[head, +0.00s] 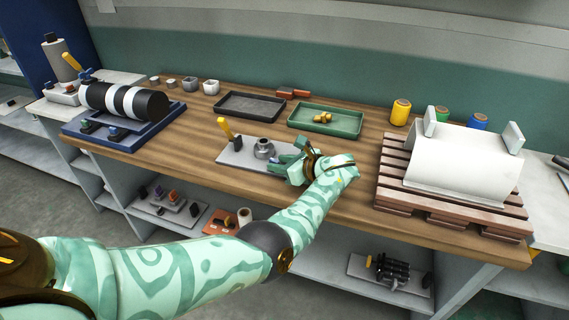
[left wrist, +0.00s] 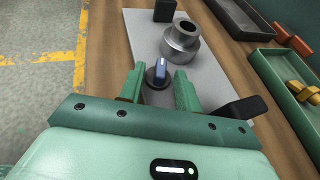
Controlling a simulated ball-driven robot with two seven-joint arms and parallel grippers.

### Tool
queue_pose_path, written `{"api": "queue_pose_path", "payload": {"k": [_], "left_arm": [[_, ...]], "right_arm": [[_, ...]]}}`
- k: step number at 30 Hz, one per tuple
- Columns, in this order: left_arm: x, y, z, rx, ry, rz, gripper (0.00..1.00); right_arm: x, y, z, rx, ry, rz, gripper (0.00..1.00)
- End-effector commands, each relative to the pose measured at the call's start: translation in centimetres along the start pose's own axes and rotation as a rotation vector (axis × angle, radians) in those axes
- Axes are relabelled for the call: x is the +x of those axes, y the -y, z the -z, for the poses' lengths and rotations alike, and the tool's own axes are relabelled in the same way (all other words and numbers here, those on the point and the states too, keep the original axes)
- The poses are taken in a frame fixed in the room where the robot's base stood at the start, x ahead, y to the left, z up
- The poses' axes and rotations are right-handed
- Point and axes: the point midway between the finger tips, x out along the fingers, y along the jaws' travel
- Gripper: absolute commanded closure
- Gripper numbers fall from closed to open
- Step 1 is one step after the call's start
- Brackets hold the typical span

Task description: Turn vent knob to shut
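The vent knob (left wrist: 160,74), a blue-grey grip on a dark round base, stands on a light grey plate (left wrist: 140,30) in the left wrist view. My left gripper (left wrist: 160,90) is open, with one green finger on each side of the knob and gaps visible beside it. In the head view my left gripper (head: 290,166) is at the right end of the plate (head: 236,154) and mostly hides the knob. Whether the fingers touch the knob cannot be told. My right gripper is not in view.
On the plate stand a stepped metal cylinder (head: 264,149) and a yellow-handled lever (head: 226,129). Behind are a black tray (head: 250,117) and a green tray (head: 326,134). The bench front left of the plate is clear.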

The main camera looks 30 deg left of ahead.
Motion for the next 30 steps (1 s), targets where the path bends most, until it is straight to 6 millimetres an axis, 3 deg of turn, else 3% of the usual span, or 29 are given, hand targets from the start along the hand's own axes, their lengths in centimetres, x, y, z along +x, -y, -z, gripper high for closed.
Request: {"api": "queue_pose_path", "payload": {"k": [5,15,21,30], "left_arm": [[-1.8,0.1,-0.1,-0.001,-0.001,0.003,0.66],[-10.7,0.1,-0.1,0.0,-0.003,0.004,0.66],[-14.6,0.1,-0.1,0.001,0.0,0.003,0.66],[-16.3,0.0,0.0,0.0,0.001,0.0,0.66]], "right_arm": [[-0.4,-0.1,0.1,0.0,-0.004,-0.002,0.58],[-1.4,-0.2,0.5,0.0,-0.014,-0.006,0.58],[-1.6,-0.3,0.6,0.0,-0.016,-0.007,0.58],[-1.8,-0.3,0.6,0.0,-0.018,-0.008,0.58]]}}
